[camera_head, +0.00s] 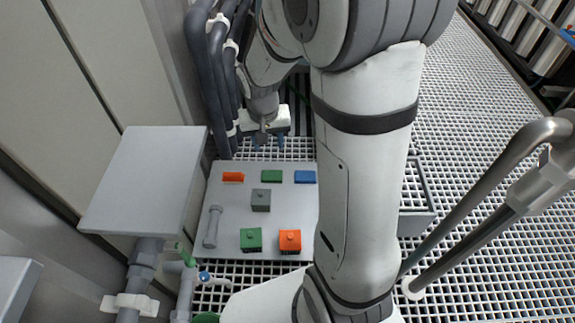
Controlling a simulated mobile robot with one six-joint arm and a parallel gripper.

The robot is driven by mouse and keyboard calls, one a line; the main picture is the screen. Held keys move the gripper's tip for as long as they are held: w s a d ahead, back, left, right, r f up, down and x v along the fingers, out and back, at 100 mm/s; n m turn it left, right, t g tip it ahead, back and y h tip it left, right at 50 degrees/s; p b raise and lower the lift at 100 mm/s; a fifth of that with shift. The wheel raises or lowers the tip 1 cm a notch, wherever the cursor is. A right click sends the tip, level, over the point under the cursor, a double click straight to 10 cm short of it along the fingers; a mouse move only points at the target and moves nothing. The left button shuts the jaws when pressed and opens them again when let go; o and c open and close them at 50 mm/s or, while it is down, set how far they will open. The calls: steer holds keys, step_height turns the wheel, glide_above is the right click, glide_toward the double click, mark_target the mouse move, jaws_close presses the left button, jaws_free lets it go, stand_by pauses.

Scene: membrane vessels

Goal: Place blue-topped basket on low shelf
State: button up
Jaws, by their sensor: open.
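My gripper (268,140) is open, pointing down above the grating at the far edge of a light grey board (225,200). Nothing shows between its fingers. My arm hides the space between.
Dark pipes (218,80) and a grey box (145,180) stand left. Metal pipes (500,190) cross right.

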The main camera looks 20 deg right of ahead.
steer(key=s+r+n, duration=0.1)
steer(key=s+r, duration=0.3)
steer(key=s, duration=0.3)
steer(key=s+r+n, duration=0.1)
steer(key=s+r, duration=0.3)
steer(key=s, duration=0.4)
steer(key=shift+s+a+n+y, duration=0.25)
steer(key=shift+a+n+y, duration=0.15)
